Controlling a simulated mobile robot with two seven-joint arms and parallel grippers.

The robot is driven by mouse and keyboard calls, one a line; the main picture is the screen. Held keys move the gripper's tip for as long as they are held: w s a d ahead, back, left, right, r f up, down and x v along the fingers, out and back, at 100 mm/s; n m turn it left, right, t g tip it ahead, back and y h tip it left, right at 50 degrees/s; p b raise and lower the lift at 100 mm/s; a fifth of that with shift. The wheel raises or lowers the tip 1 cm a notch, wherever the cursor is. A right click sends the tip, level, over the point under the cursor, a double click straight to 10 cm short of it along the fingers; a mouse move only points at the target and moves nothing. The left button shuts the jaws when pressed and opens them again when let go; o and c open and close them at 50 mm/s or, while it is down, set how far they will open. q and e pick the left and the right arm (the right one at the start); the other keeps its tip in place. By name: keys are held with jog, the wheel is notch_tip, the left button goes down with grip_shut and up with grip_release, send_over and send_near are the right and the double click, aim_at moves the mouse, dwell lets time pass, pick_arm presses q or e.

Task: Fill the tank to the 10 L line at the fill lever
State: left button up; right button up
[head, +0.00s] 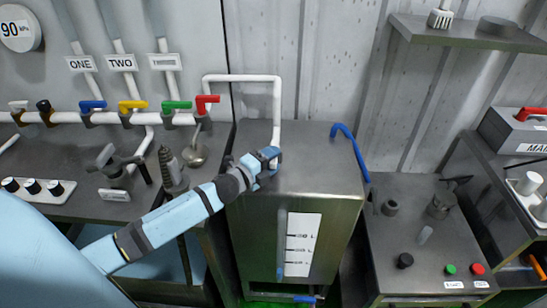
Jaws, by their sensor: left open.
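The steel tank (335,165) stands in the middle, with a white scale plate (302,245) on its front. The scale's marks are too small to read. A sight tube (281,240) runs beside it; a little blue shows near its bottom, but I cannot tell the level surely. A white pipe (277,100) comes down to the tank's top. A red lever (206,103) sits on the pipe line left of the tank. My left gripper (270,160) is open at the tank's top left, by the pipe's lower end.
Blue (92,105), yellow (132,106) and green (176,105) valve levers line the pipe at left. A blue handle (296,299) is at the tank's foot. A bench with buttons (420,240) stands right of the tank. A shelf (470,38) hangs upper right.

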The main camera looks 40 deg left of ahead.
pick_arm(q)
jog(key=shift+w+d, duration=0.1)
jog(key=shift+w, duration=0.15)
grip_shut()
